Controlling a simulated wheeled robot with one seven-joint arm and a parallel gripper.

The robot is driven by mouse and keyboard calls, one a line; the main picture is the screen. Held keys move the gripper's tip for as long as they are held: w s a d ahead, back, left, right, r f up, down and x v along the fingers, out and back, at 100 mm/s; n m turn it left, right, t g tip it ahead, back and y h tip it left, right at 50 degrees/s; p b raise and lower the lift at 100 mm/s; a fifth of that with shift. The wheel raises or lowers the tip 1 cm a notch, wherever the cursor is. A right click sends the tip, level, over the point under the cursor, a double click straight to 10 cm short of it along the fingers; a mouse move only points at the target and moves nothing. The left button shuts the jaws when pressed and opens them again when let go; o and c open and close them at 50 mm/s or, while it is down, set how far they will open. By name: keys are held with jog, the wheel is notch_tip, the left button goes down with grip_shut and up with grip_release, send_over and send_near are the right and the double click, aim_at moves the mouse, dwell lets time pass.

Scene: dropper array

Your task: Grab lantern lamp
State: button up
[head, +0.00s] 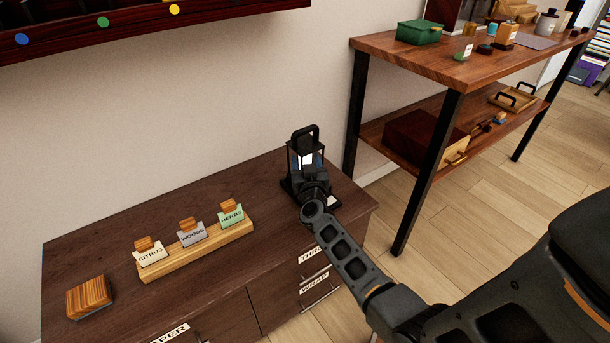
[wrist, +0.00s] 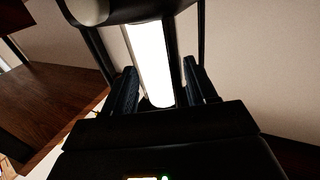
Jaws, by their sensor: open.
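The lantern lamp (head: 303,145) is a black frame with a top handle and a bright white light inside. It stands on the right end of the dark wooden cabinet in the head view. My gripper (head: 307,172) is in front of it, and my wrist hides much of its lower part. In the wrist view the glowing white tube (wrist: 150,65) of the lantern fills the middle, between black posts. My gripper's two fingers (wrist: 160,90) are apart, one on each side of the tube. I cannot tell whether they touch the lantern.
On the cabinet top (head: 120,225), a wooden holder (head: 200,250) with citrus, woods and herbs cards stands left of the lantern. A striped wooden block (head: 89,296) is at the far left. A two-level table (head: 480,60) stands to the right, and a shelf (head: 130,25) hangs above.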

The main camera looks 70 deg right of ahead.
grip_shut()
dwell(0.5)
jog(key=shift+r, duration=0.1)
